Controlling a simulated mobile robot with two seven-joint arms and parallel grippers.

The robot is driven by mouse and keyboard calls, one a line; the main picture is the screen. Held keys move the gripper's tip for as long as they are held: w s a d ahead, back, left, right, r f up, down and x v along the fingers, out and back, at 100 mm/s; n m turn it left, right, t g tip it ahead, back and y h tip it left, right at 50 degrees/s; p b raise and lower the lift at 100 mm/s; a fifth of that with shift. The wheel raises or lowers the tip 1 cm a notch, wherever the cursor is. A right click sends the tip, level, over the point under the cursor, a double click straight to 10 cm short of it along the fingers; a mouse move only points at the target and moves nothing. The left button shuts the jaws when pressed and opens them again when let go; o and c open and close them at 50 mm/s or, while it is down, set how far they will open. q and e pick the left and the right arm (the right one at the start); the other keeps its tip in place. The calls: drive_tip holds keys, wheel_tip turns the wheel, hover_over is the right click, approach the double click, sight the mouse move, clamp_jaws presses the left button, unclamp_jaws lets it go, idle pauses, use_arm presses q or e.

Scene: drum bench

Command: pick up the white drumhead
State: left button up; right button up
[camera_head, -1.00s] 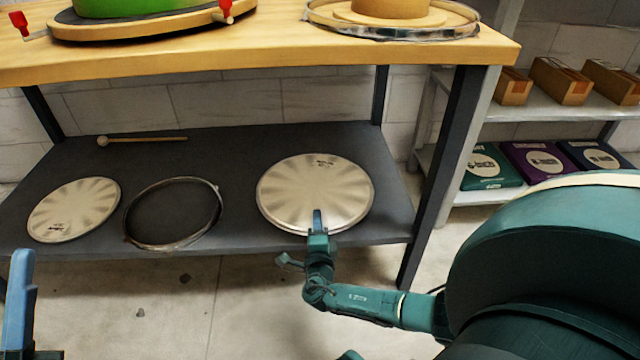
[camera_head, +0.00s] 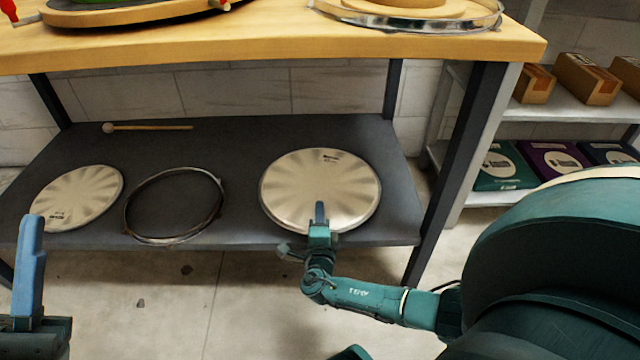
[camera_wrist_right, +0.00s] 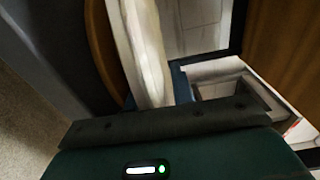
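A round off-white drumhead (camera_head: 335,185) lies on the right part of the dark lower shelf. My right gripper (camera_head: 320,220) is at its front rim, with one blue finger over its top face; the other finger is hidden below. In the right wrist view the drumhead (camera_wrist_right: 147,50) shows edge-on, running down between the fingers, and the gripper appears shut on its rim. No clear gap under the drumhead shows. A similar pale drumhead (camera_head: 78,198) lies at the shelf's left. One blue finger of my left gripper (camera_head: 28,268) shows at the left edge, away from the shelf objects.
A metal hoop (camera_head: 175,240) lies between the drumheads on the lower shelf (camera_head: 240,150). A mallet (camera_head: 150,128) lies behind it. The wooden bench top (camera_head: 270,50) is above, and a dark leg (camera_head: 455,165) stands right of the drumhead. Boxes (camera_head: 590,78) fill the right rack.

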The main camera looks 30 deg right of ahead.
clamp_jaws()
drive_tip(key=shift+r, duration=0.1)
